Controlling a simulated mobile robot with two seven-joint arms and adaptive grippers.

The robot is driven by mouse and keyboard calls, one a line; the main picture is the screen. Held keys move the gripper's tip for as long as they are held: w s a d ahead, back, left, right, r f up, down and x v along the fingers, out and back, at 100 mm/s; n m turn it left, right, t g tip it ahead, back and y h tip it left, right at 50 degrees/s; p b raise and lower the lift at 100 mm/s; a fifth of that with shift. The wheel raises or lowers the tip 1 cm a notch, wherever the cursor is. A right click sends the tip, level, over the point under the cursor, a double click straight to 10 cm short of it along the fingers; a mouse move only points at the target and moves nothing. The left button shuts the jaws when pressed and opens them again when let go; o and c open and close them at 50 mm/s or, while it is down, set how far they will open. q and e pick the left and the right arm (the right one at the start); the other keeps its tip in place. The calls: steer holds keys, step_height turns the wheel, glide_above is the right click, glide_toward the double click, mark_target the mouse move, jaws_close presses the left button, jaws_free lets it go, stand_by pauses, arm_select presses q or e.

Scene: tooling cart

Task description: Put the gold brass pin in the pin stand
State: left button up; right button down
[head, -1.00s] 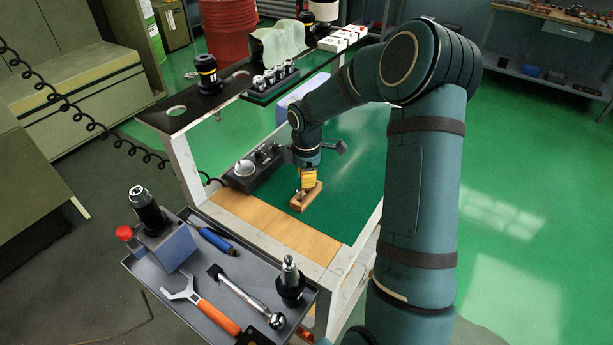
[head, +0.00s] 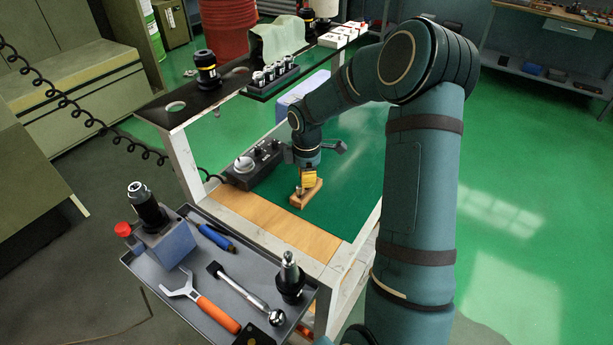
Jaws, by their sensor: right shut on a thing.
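The pin stand (head: 309,194) is a small wooden block on the green mat of the cart's lower deck. My right gripper (head: 308,184) points down just above it, its yellow fingers close over the block. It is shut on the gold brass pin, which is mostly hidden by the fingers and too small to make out. A small pale peg shows at the left part of the stand. I cannot tell whether the held pin touches the stand or is in a hole. My left gripper is not in view.
A grey control box (head: 250,165) with knobs lies left of the stand. A black shelf (head: 160,112) with tool holders hangs above and behind. A grey tray (head: 180,287) with tools is at the front left. The green mat (head: 350,150) is clear right of the stand.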

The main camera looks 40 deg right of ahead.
stand_by(0.4)
steer(key=c, duration=1.1)
jaws_free()
steer(key=shift+o, duration=0.2)
step_height(320, 180, up, 12)
